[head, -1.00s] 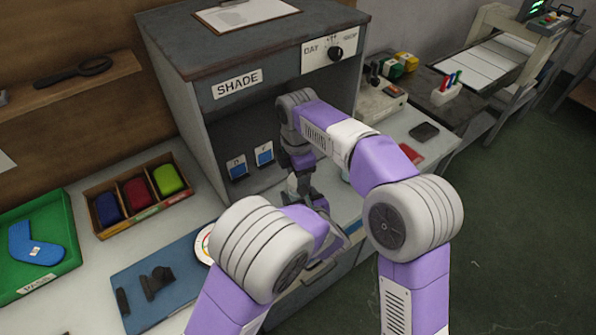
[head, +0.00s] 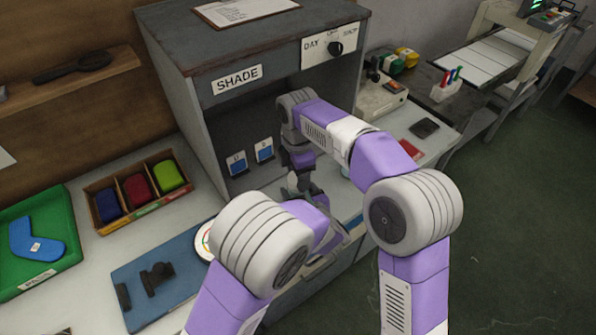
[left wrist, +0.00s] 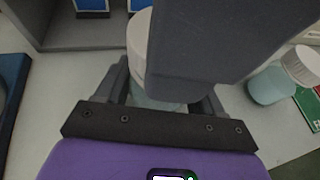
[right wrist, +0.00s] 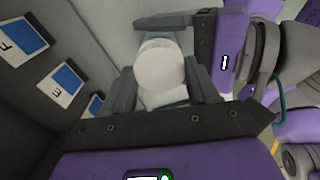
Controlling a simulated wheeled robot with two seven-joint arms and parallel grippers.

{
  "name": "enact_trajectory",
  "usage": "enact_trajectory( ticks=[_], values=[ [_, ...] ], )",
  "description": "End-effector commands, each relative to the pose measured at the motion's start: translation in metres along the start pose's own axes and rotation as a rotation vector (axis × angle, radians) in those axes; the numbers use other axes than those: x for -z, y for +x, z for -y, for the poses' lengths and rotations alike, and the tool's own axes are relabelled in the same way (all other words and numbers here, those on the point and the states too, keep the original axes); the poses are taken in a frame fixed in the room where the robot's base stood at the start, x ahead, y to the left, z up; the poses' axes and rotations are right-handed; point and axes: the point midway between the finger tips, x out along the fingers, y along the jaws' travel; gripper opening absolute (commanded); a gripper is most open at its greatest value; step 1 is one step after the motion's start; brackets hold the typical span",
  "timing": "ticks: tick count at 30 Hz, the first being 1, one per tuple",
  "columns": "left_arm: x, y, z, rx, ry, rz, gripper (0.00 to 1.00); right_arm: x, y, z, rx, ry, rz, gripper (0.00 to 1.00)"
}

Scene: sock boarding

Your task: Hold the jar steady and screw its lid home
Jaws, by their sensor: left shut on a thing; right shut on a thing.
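The jar shows in the left wrist view as a pale glass body (left wrist: 150,98) with a white lid (left wrist: 138,38) on top. My left gripper (left wrist: 160,90) is shut on the jar's body from the side. In the right wrist view I look down on the round white lid (right wrist: 160,64). My right gripper (right wrist: 160,88) is shut on the lid, its fingers on either side. The right gripper (head: 302,185) shows small in the head view, in front of the shade cabinet. The left gripper is mostly hidden there behind my arm. The lid's thread is hidden.
A second jar (left wrist: 270,84) with a white lid stands to the right in the left wrist view. The shade cabinet (head: 195,110) rises close behind the grippers, with blue-marked cards (head: 264,151) inside. A blue mat (head: 185,262) and a box of coloured rolls (head: 137,190) lie left.

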Motion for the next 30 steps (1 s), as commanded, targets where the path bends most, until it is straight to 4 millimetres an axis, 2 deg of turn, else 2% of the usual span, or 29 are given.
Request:
enact_trajectory(
  ticks=[3, 4, 8, 11, 30],
  values=[
    [-0.0005, 0.0000, 0.0001, 0.000, -0.001, 0.001, 0.13, -0.0001, 0.0026, 0.0001, 0.001, 0.000, 0.000, 0.31],
    [-0.0005, 0.0000, 0.0001, 0.000, -0.001, 0.001, 0.00, -0.0001, 0.0028, 0.0001, 0.000, 0.000, 0.000, 0.31],
    [-0.0005, 0.0000, 0.0001, 0.000, -0.001, 0.001, 0.00, 0.0000, 0.0025, -0.0001, 0.000, 0.039, 0.000, 0.31],
    [-0.0004, 0.0000, 0.0001, 0.000, -0.001, 0.001, 0.00, 0.0000, 0.0024, -0.0003, 0.000, 0.160, 0.001, 0.31],
    [-0.0001, 0.0001, -0.0001, 0.000, 0.000, 0.000, 0.00, -0.0011, 0.0027, -0.0019, -0.003, 1.437, -0.001, 0.31]
  ],
)
